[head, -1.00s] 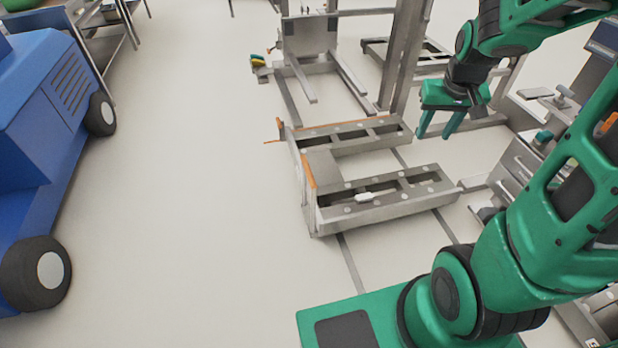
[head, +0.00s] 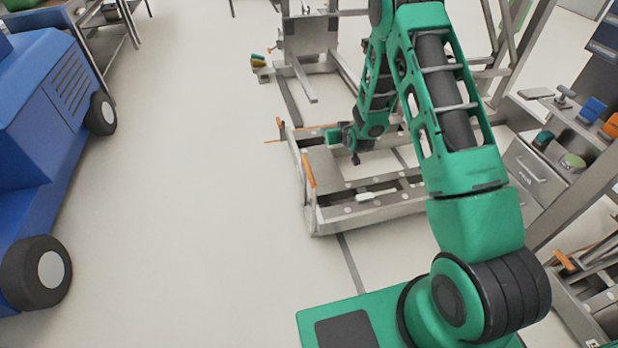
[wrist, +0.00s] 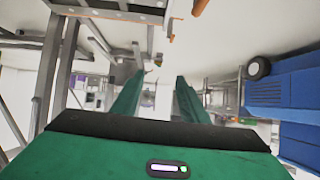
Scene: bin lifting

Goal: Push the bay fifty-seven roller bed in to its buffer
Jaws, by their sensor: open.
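The grey metal roller bed (head: 330,220) sits low on the floor in the middle of the head view. It has two long slotted arms, an upright end plate on the left and orange edge strips (head: 308,170). My gripper (head: 332,138) is over or beside its far arm, near the orange strip; contact cannot be told. In the wrist view my gripper (wrist: 158,88) is open, its two green fingers apart with nothing between them. A grey frame with orange bits (wrist: 120,12) shows at the top there, probably the bed. My arm hides the bed's right side. No bay number is readable.
A blue vehicle (head: 40,130) stands at the left; it appears upside down in the wrist view (wrist: 285,95). Another grey frame (head: 310,40) stands behind the bed. The floor between vehicle and bed is clear.

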